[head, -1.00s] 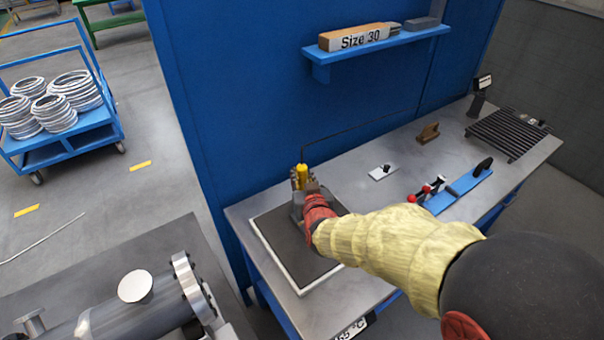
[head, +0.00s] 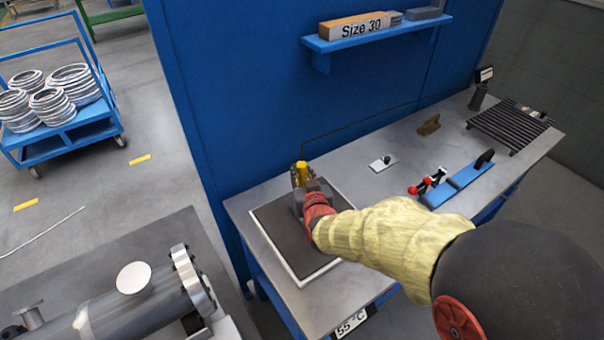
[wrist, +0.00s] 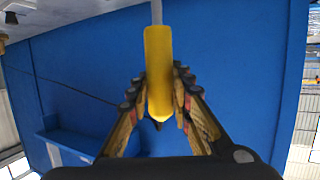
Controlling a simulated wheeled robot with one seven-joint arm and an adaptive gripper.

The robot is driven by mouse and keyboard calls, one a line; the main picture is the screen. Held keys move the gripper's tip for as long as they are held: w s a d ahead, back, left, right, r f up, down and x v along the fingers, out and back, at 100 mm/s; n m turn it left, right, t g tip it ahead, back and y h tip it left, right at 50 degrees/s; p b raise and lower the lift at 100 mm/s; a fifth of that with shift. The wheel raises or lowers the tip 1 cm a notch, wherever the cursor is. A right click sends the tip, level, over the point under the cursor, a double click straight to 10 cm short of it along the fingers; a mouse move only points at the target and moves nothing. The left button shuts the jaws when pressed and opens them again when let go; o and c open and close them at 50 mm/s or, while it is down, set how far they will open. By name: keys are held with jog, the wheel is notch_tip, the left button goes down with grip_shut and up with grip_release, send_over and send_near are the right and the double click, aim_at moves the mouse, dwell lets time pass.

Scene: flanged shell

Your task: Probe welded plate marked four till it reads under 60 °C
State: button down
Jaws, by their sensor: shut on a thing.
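My gripper (head: 302,178) is shut on the yellow probe handle (head: 301,172), above the far part of a dark pad with a white rim (head: 328,268). In the wrist view the yellow handle (wrist: 159,70) stands between the two fingers (wrist: 158,110), with a pale rod beyond it. My gripper and sleeve hide part of the pad, and I cannot tell whether the probe touches anything. No plate marked four can be made out. A label reading 55 °C (head: 352,322) shows at the bench's front edge.
On the bench (head: 390,195) are a small white plate with a black knob (head: 383,163), a red-and-blue clamp (head: 450,185), a brown block (head: 429,124), a small display on a stand (head: 482,85) and a black rack (head: 510,125). A flanged shell (head: 150,300) lies at lower left.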

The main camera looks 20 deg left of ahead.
aim_at(302, 163)
jog(key=shift+f+b, duration=0.5)
jog(key=shift+f, duration=0.15)
dwell(1.0)
jog(key=shift+r, duration=0.1)
jog(key=shift+r+p, duration=1.9)
jog(key=shift+r, duration=1.6)
jog(key=shift+f, duration=0.1)
